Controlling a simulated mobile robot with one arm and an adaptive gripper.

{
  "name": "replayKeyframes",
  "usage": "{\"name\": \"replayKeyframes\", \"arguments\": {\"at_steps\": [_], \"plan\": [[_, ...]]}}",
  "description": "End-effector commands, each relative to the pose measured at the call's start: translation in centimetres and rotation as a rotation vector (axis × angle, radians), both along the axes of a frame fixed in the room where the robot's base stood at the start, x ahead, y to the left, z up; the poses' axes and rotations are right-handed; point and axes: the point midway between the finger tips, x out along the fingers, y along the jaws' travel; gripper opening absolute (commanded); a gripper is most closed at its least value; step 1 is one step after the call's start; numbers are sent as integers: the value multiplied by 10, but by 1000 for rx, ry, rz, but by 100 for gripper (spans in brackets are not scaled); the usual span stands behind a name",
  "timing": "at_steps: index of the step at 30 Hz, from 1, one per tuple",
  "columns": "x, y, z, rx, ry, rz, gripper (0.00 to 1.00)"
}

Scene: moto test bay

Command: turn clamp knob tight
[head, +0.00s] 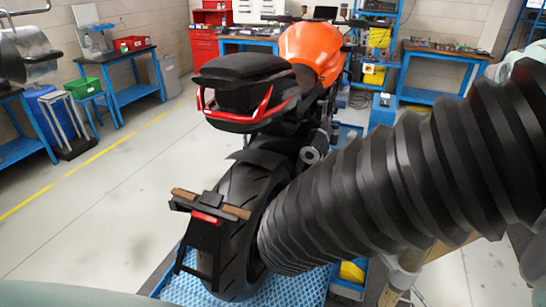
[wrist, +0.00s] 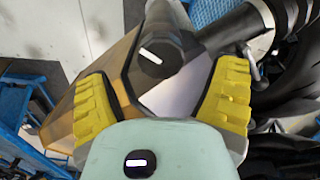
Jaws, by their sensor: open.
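In the wrist view, my gripper (wrist: 162,78) is open, with one yellow-padded finger on each side. A black knob-like part (wrist: 155,45) with a short white mark shows between and just beyond the fingers. It looks like the clamp knob, but I cannot be sure. A gap shows between it and each pad, so it is not gripped. The mint body of the gripper hides what lies below. In the head view my dark ribbed arm covers the area right of the rear wheel, and neither gripper nor knob can be made out.
An orange and black motorcycle (head: 313,50) stands on a blue stand with a patterned plate (head: 195,292). Its rear tyre (head: 238,200) and plate holder (head: 205,245) are close to my arm. Blue workbenches (head: 133,80) line the walls.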

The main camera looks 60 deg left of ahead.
Motion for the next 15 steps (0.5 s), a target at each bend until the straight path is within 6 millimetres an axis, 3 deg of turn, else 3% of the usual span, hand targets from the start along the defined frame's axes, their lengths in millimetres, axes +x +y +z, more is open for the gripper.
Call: {"name": "replayKeyframes", "arguments": {"at_steps": [11, 15], "plan": [[-1, -2, 25, 2, 2, -3, 86], [0, -2, 48, 3, 0, -4, 86]]}}
